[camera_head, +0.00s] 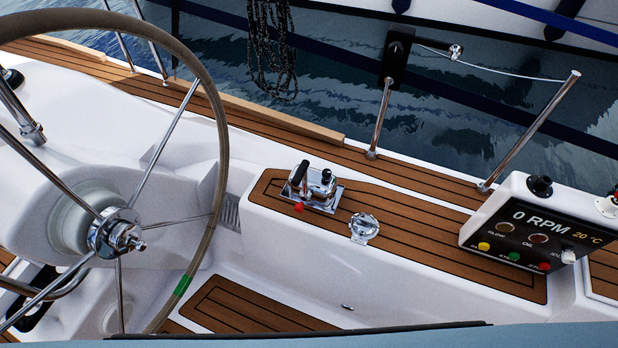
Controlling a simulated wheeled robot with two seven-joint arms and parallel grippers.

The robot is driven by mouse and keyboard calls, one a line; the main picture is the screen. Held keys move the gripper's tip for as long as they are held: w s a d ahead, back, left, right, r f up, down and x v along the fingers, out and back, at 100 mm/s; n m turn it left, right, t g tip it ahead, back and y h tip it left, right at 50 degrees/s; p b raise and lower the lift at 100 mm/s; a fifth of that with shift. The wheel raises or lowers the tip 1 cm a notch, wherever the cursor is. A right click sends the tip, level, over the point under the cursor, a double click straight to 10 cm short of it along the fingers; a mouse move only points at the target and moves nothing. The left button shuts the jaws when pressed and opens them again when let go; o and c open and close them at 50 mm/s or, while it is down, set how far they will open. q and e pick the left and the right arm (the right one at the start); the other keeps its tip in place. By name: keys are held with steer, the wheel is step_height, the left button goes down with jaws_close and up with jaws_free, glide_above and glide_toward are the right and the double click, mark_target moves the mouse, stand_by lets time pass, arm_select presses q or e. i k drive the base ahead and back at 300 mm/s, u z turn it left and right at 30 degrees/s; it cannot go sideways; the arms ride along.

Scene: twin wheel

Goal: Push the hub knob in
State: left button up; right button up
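The steering wheel (224,140) stands at the left. At its centre is a chrome hub (118,234) with a small knob-like end on its right side. A chrome control unit (317,188) with a black-handled lever is on the teak seat top in the middle, with a small red knob (299,207) at its lower front. I cannot tell which of these is the hub knob, or how far in either one sits. Neither of my grippers is in view.
A round chrome fitting (364,228) is right of the control unit. An engine panel (535,235) reading 0 RPM stands at the right. Metal rail posts (380,118) line the far edge, with water beyond. The wheel rim and spokes surround the chrome hub.

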mark_target(299, 207)
steer(key=z, duration=1.1)
steer(key=k, duration=0.2)
steer(key=u, duration=1)
steer(key=i, duration=0.5)
steer(key=u, duration=0.05)
